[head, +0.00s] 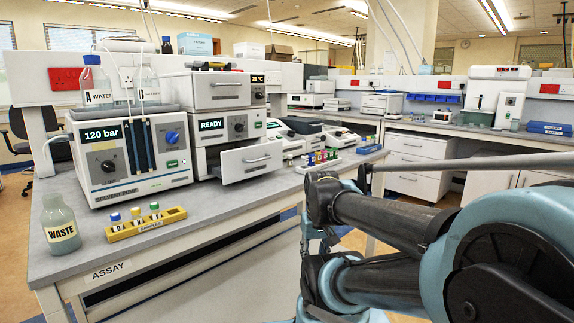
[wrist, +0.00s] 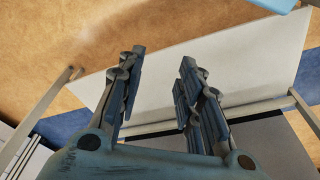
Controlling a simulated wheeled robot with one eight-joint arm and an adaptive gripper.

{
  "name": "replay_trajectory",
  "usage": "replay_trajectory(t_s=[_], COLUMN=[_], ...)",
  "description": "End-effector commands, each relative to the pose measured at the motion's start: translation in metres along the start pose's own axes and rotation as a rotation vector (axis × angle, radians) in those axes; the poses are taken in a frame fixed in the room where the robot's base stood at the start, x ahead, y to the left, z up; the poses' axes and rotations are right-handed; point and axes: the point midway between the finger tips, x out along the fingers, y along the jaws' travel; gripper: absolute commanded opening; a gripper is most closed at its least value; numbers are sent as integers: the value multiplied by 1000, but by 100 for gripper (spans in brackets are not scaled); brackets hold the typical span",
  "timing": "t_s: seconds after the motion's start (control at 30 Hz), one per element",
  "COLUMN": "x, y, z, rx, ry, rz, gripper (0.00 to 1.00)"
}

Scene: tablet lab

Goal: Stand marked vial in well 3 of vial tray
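A yellow rack labelled "SAMPLES" (head: 160,224) stands at the front of the assay bench. It holds upright vials with a blue cap (head: 115,219), a white or grey cap (head: 136,214) and a green cap (head: 155,209). Their small label marks are too small to read surely. A white rack (head: 322,166) with several coloured-cap vials stands further back on the bench; I cannot tell which rack or drawer is the vial tray. My gripper (wrist: 161,58) is open and empty in the wrist view, fingers apart, with no vial near. It is not clearly visible in the head view.
The "READY" instrument (head: 212,146) has its lower drawer (head: 250,160) pulled out. A solvent pump (head: 130,160) stands behind the yellow rack, a waste bottle (head: 59,222) left of it. Bare bench (head: 235,205) lies right of the rack. My arm fills the right foreground.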

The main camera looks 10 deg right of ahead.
Motion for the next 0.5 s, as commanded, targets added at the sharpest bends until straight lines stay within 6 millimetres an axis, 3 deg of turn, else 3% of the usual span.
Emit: replay_trajectory(t_s=[0.1,0.23,0.37,0.5], x=[-2,-18,-47,-89], y=[0,-1,-6,-5], z=[1,-3,-35,-83], rx=[-1,-19,-70,-154], ry=[3,12,12,20], rz=[0,-7,-28,-59], gripper=[42,42,42,42])
